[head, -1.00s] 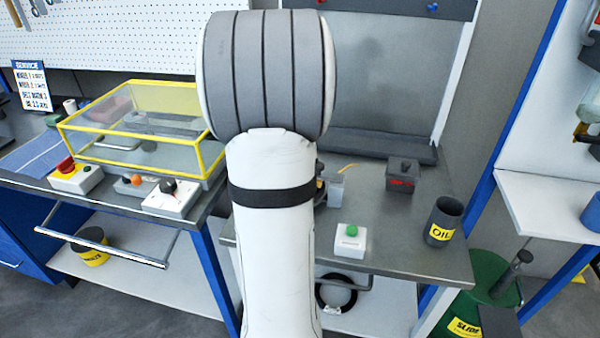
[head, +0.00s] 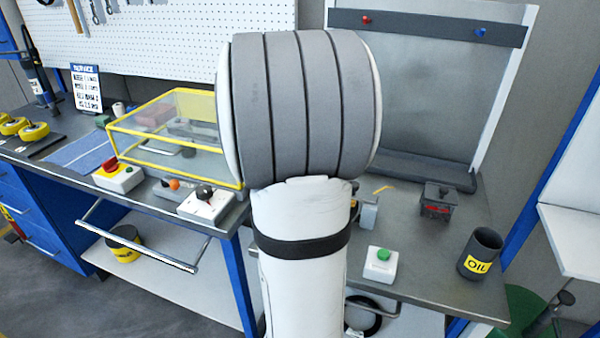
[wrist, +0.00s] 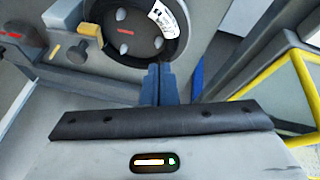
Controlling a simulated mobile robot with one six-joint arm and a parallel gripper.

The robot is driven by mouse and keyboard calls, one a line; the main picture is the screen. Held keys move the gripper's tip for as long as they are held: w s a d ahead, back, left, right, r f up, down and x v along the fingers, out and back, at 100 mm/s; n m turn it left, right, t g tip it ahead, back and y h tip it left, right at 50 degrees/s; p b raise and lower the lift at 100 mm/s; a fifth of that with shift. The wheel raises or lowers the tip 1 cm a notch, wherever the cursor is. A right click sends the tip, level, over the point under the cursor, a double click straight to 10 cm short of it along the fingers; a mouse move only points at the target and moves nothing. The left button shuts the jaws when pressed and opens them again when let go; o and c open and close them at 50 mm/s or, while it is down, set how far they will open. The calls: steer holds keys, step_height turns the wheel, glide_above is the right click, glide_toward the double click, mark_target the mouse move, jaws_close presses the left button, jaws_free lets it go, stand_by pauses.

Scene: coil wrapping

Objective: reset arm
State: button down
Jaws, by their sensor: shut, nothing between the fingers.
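My gripper (wrist: 160,82) shows in the wrist view with its two dark blue-grey fingers together and nothing between them. Beyond the fingertips is a dark round disc (wrist: 137,38) with a white label, apparently part of a machine; I cannot tell the gap to it. In the head view my arm stands upright in the middle, and its large grey-banded joint hides the gripper and part of the bench behind.
A yellow-edged clear guard (head: 165,150) stands on the left bench. Near it are a red-button box (head: 118,176) and a black-knob box (head: 206,205). At right are a green-button box (head: 380,265), a dark box (head: 437,201) and an OIL cup (head: 480,254).

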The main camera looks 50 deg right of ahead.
stand_by(0.3)
steer(key=a+r+n+t+y, duration=0.15)
steer(key=a+n, duration=0.25)
steer(key=a, duration=1.1)
steer(key=s+a+f+n+y, duration=0.1)
steer(key=s+a+n, duration=0.2)
steer(key=a, duration=0.6)
steer(key=s+a+n+y, duration=0.2)
steer(key=s+a, duration=0.4)
steer(key=a, duration=0.3)
steer(key=shift+s+f+n, duration=0.3)
steer(key=shift+f+n, duration=0.1)
steer(key=shift+n, duration=0.1)
steer(key=shift+d+y, duration=0.1)
steer(key=shift+y, duration=0.15)
